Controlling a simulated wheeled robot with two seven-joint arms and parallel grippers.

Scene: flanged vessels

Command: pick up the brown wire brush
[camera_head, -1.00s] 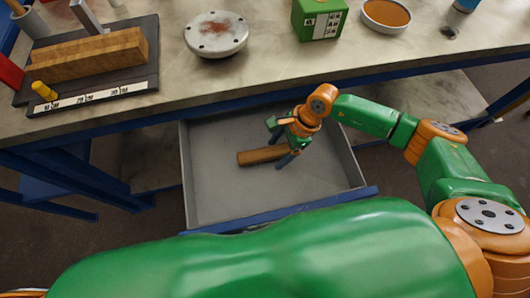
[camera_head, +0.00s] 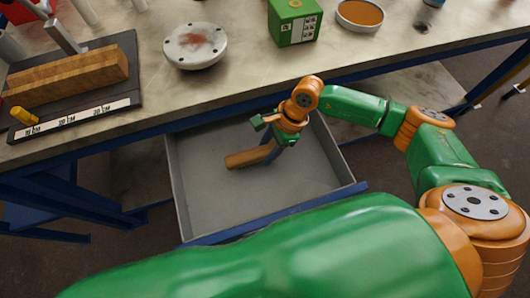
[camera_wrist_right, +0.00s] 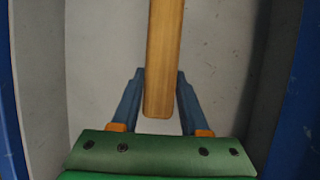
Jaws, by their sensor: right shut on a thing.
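The brown wire brush shows as a long wooden handle (camera_head: 246,159) in the open grey drawer (camera_head: 215,205). In the right wrist view the handle (camera_wrist_right: 163,60) runs from the top edge down between the fingers. No bristles are visible. My right gripper (camera_head: 271,152) reaches down into the drawer and is shut on the right end of the handle. In the right wrist view its blue fingers (camera_wrist_right: 160,78) lie one on each side of the handle. I cannot tell whether the brush is clear of the drawer floor. My left gripper is out of view.
The workbench (camera_head: 225,90) stands above and behind the drawer. On it are a round flange (camera_head: 195,47), a green box (camera_head: 294,22), an orange-filled dish (camera_head: 360,14) and a wooden block (camera_head: 70,80) on a dark board (camera_head: 120,88). The drawer is otherwise bare; its walls surround the gripper.

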